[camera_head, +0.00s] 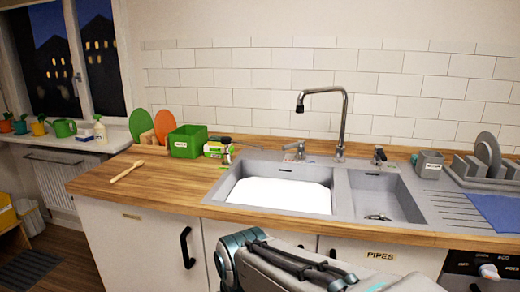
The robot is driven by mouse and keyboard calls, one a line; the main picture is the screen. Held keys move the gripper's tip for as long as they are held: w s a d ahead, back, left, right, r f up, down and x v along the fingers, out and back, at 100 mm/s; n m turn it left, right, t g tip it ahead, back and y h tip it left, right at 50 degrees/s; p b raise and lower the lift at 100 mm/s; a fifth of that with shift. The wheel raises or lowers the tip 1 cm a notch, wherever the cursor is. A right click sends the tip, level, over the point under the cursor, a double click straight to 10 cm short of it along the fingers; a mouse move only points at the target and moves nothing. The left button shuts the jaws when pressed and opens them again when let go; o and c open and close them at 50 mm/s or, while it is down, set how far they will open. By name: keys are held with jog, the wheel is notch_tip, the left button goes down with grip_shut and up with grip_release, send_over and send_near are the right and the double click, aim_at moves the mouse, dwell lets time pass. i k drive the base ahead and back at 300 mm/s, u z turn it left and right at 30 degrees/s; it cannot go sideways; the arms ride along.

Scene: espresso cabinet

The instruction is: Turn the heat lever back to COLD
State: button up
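A small metal lever (296,149) stands on the sink's back rim, left of the tall curved faucet (343,120). Small coloured marks show near its base, but they are too small to read. A second small fitting (379,156) with a dark top stands right of the faucet. I cannot tell for sure from any label which one is the heat lever, nor where its handle is set. Part of my arm shows at the bottom middle, in front of the counter. My gripper is not visible, and nothing of mine touches the levers.
The sink (225,190) has a left basin filled with white and a smaller right basin. A green box (187,142) and a wooden brush (127,171) are on the left counter. A grey cup (429,164), dish rack (490,170) and blue cloth (498,212) are right.

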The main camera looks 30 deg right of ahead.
aim_at(301, 143)
jog(key=z, duration=0.95)
jog(key=i, duration=1)
